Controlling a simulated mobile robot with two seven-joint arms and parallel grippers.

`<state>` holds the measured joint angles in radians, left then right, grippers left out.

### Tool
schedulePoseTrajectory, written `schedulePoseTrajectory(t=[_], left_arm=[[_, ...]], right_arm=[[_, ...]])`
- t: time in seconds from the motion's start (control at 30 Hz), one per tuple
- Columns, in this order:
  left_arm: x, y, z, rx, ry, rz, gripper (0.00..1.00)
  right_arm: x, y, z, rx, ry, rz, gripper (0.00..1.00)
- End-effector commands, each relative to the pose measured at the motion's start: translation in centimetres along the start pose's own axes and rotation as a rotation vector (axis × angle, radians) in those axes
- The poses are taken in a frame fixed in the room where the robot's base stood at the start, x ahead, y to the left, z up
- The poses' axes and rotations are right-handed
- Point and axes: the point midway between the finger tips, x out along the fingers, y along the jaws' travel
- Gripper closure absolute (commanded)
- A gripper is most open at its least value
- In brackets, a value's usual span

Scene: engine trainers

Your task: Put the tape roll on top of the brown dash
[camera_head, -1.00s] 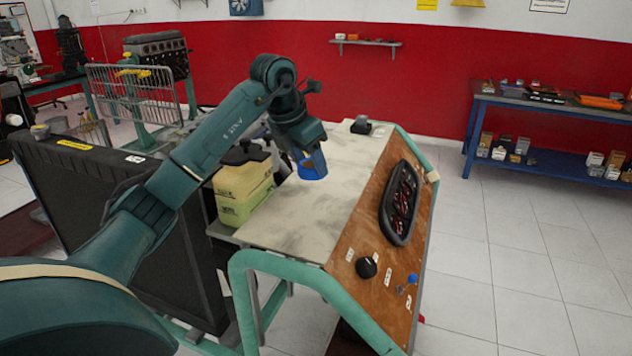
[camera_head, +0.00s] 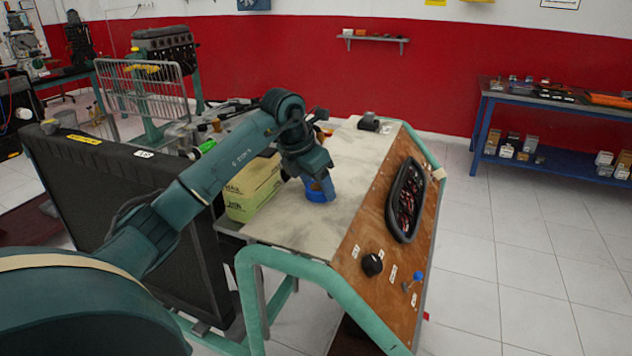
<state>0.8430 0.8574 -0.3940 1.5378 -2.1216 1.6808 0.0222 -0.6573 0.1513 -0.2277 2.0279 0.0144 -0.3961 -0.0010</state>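The blue tape roll (camera_head: 318,195) is at the tip of my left gripper (camera_head: 322,184), low over the pale grey top of the trainer stand; I cannot tell whether it touches that top. The gripper points down and appears shut on the roll, though its fingers are partly hidden. The brown dash (camera_head: 372,237) is the sloped wooden panel to the right of the roll. It carries a black oval gauge cluster (camera_head: 405,200), a black knob (camera_head: 372,264) and a blue-topped lever (camera_head: 415,277). My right gripper is not in view.
The pale top (camera_head: 290,226) is mostly clear; a small dark object (camera_head: 368,122) sits at its far end. A yellow-green box (camera_head: 250,190) stands left of it. A green tube frame (camera_head: 300,262) edges the stand. A blue shelf bench (camera_head: 550,108) stands at the right.

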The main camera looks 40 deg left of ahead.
Motion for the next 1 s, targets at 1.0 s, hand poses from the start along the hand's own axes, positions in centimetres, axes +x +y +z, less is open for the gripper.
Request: schedulePoseTrajectory(t=[1.0], left_arm=[[-10.8, 0.0, 0.2, 0.000, -0.004, 0.001, 0.27]], right_arm=[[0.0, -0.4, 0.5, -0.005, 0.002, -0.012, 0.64]])
